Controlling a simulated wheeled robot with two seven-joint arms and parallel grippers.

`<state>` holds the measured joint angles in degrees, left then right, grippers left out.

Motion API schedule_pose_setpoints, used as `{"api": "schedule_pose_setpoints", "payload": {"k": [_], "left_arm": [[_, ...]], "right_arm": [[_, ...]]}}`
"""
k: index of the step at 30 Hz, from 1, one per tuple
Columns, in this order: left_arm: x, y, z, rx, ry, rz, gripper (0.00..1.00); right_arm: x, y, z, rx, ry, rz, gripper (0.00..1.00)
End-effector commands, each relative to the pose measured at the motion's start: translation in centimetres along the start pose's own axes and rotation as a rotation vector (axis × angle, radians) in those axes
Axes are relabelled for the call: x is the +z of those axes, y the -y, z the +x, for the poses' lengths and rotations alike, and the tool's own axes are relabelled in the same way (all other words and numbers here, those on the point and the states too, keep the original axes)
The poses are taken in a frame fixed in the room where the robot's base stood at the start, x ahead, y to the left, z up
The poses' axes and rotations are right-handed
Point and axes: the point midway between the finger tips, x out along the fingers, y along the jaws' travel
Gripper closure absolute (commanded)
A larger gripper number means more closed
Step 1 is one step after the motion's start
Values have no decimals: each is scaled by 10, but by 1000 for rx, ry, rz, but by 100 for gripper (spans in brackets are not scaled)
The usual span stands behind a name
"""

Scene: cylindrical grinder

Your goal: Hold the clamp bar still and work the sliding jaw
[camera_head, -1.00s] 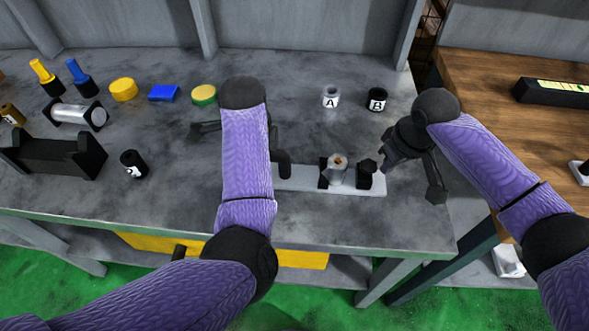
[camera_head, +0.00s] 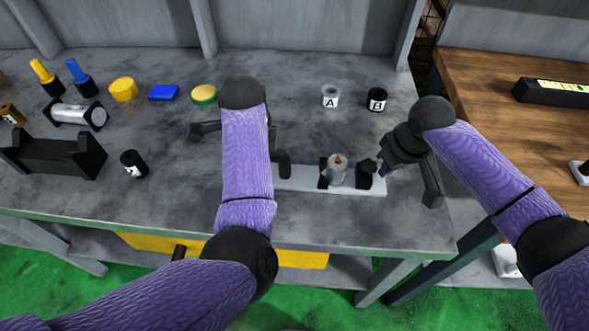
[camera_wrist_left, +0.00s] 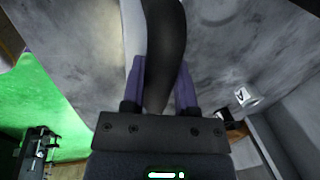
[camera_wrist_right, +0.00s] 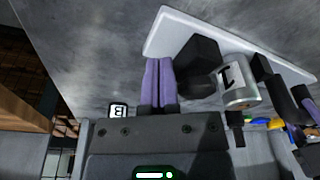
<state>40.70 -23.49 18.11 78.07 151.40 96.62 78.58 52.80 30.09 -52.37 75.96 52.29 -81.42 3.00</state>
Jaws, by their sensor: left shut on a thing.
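The clamp bar (camera_head: 300,180) is a flat pale plate on the grey bench. A dark curved handle (camera_head: 285,163) stands at the bar's left end. In the left wrist view my left gripper (camera_wrist_left: 160,80) is shut on this handle (camera_wrist_left: 164,45); my arm hides it in the head view. My right gripper (camera_wrist_right: 158,68) has its fingers together, beside the end jaw; contact is unclear.
White cup A (camera_head: 330,96) and black cup B (camera_head: 377,100) stand behind the bar. A black labelled cup (camera_head: 133,164) and a black cradle (camera_head: 55,155) are at left. The bench front right of the bar is clear.

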Motion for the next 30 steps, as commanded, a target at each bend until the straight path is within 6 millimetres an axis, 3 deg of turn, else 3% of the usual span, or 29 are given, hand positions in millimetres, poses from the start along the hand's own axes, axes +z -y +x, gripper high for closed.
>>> {"api": "schedule_pose_setpoints", "payload": {"k": [30], "left_arm": [[0,0,0,-1,0,0,100]], "right_arm": [[4,0,15,0,0,0,100]]}}
